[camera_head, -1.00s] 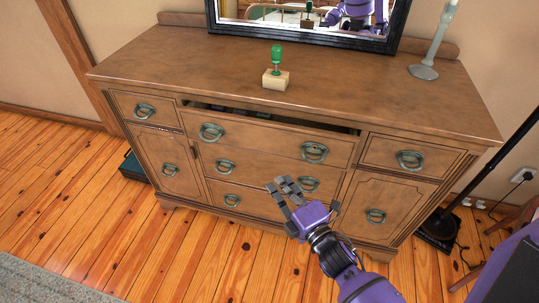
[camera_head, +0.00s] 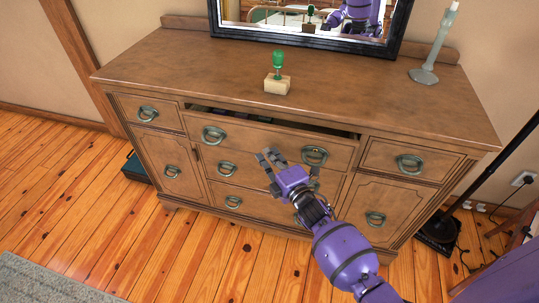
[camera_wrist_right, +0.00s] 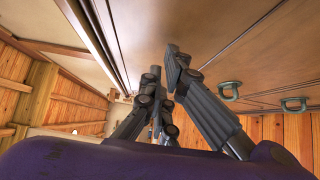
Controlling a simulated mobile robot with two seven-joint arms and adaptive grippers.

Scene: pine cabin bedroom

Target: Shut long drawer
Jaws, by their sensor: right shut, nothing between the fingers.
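The long drawer (camera_head: 263,138) is the wide top middle drawer of the brown wooden dresser. It stands partly open, with a dark gap along its top edge and some items just visible inside. It has two ring handles, a left one (camera_head: 213,134) and a right one (camera_head: 314,156). My right gripper (camera_head: 268,157) is shut and empty, in front of the drawer's face between the two handles. In the right wrist view its fingers (camera_wrist_right: 163,75) are close to the wooden front; whether they touch it I cannot tell. My left gripper is not in view.
On the dresser top (camera_head: 180,70) stand a green-topped object on a wooden block (camera_head: 277,86), a framed mirror (camera_head: 300,40) and a grey-green candlestick (camera_head: 424,75). A dark lamp stand (camera_head: 437,231) is on the floor at right.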

